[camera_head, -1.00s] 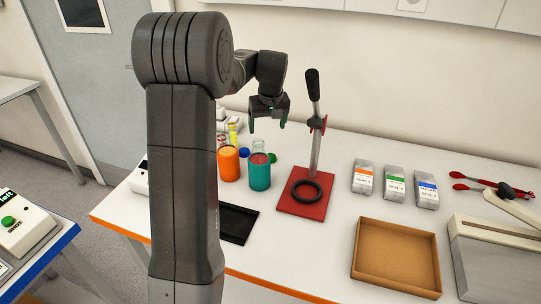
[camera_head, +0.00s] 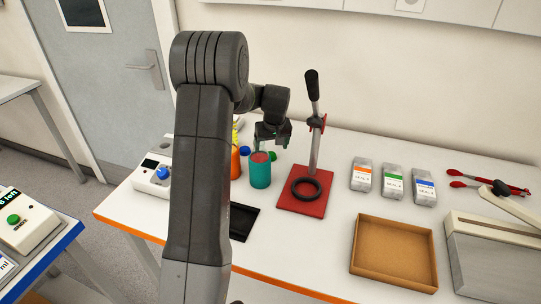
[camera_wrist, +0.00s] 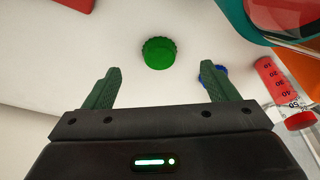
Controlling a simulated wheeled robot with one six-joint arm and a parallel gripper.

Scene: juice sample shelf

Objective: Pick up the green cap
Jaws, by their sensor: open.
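The green cap (camera_wrist: 159,53) lies on the white table in the wrist view, just beyond and between my fingertips. In the head view the green cap (camera_head: 272,156) shows only in part, behind the teal bottle. My gripper (camera_wrist: 160,78) is open and empty, with its two green fingers spread wide on either side of the cap's line. In the head view my gripper (camera_head: 272,143) is low over the table, behind the teal bottle's top. I cannot tell its exact height above the table.
The teal bottle (camera_head: 260,173) stands close in front of my gripper, with an orange bottle (camera_head: 235,165) to its left. A blue cap (camera_wrist: 213,74) lies behind my right finger in the wrist view. A red-based press stand (camera_head: 303,205) is at the right.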

